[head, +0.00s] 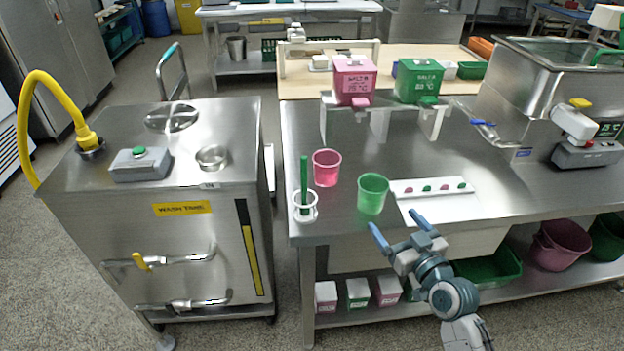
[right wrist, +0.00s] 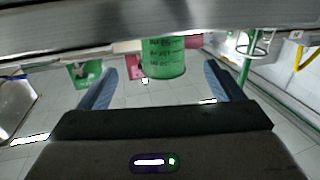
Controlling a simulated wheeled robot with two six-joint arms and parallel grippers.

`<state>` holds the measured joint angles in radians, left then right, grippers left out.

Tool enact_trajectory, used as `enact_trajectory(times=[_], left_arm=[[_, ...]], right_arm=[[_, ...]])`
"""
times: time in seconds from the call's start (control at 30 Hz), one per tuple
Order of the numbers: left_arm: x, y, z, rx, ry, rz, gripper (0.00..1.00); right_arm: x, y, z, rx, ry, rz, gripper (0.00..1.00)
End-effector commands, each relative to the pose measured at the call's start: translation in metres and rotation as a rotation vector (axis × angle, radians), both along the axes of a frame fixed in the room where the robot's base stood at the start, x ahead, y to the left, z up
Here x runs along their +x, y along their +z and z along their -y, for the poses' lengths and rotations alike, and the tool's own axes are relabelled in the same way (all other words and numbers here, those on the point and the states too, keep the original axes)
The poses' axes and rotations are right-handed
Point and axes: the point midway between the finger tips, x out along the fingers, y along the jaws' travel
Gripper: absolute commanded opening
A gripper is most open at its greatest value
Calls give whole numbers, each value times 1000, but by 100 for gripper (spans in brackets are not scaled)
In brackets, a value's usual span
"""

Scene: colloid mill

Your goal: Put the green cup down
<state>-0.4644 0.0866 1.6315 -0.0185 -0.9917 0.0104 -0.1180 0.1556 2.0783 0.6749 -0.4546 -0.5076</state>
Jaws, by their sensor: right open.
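The green cup (head: 372,193) stands upright on the steel table (head: 330,224) near its front edge, right of a pink cup (head: 326,167). My right gripper (head: 399,226) is open and empty, in front of the green cup at the table's front edge. In the right wrist view the green cup (right wrist: 163,58), with dark graduation marks, shows between and beyond the open fingers (right wrist: 160,72). The fingers look apart from it. My left gripper is not in view.
A green-handled brush (head: 304,185) stands in a white ring holder left of the cups. A white strip with coloured knobs (head: 431,188) lies right of the green cup. Pink (head: 354,80) and green (head: 419,80) hoppers stand behind. The wash tank (head: 180,210) is left, across a gap.

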Motion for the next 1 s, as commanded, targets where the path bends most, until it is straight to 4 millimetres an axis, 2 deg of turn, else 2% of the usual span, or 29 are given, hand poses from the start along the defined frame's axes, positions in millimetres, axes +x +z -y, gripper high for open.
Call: enact_trajectory(times=[0.1,0.33,0.57,0.8,1.0], left_arm=[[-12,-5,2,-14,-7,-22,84],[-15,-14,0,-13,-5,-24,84],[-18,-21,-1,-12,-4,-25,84],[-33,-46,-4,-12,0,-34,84],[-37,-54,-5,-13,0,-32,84]], right_arm=[[10,7,-1,8,-5,22,87],[45,7,-11,10,-5,21,87],[60,8,-17,8,-4,20,87],[87,15,-27,8,-4,19,87],[105,12,-32,6,-5,18,87]])
